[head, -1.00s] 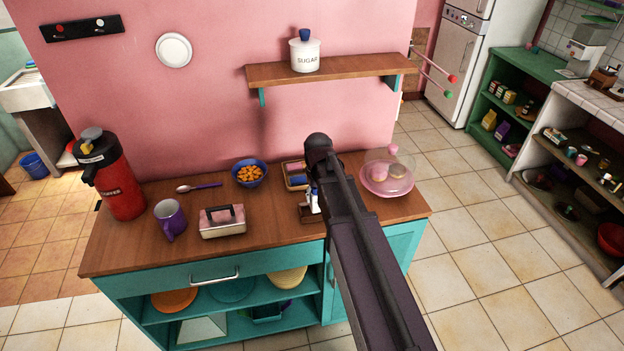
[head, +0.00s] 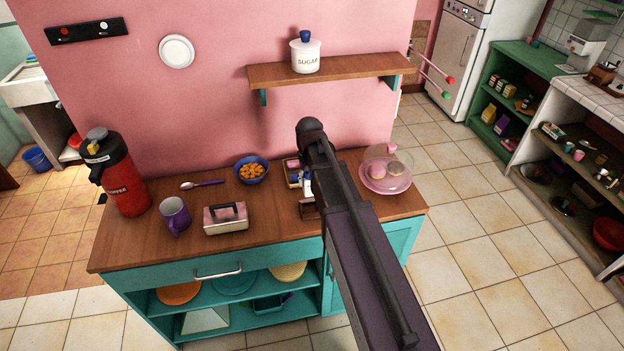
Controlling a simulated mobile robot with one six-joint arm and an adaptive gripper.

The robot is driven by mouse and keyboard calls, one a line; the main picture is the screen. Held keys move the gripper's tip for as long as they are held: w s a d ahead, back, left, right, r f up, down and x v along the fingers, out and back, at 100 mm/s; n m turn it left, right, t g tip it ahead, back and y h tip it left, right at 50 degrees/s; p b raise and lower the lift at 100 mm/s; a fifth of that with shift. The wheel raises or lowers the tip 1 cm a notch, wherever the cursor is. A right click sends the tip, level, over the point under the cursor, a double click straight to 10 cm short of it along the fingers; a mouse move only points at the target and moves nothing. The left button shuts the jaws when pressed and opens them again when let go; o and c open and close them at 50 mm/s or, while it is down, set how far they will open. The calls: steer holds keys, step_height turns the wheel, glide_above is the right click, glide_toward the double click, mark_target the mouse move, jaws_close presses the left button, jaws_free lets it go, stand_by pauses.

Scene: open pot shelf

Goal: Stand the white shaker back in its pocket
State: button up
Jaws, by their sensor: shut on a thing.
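A small white item with a blue part (head: 308,186), which looks like a shaker, shows just left of my arm on the counter's right half. My arm covers part of it, and I cannot tell whether it is held or stands in a pocket. A brown wooden holder (head: 308,211) shows below it, also partly behind my arm; its pockets cannot be made out. My gripper is hidden behind my dark arm, which reaches across the counter from the lower right.
A small tray of packets (head: 291,180) lies behind the holder. Left are a lidded box (head: 226,222), purple mug (head: 174,215), spoon (head: 203,183), bowl of orange food (head: 251,170) and red flask (head: 122,180). Right is a pink plate (head: 386,187) with a clear cover. A shelf (head: 340,72) hangs above.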

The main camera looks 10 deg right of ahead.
mark_target(310, 193)
steer(key=shift+f, duration=0.15)
steer(key=shift+f+b, duration=2.8)
steer(key=shift+b, duration=0.1)
steer(key=shift+f+b, duration=1.45)
steer(key=shift+f, duration=0.05)
stand_by(1.5)
steer(key=o, duration=1.3)
steer(key=shift+r, duration=0.1)
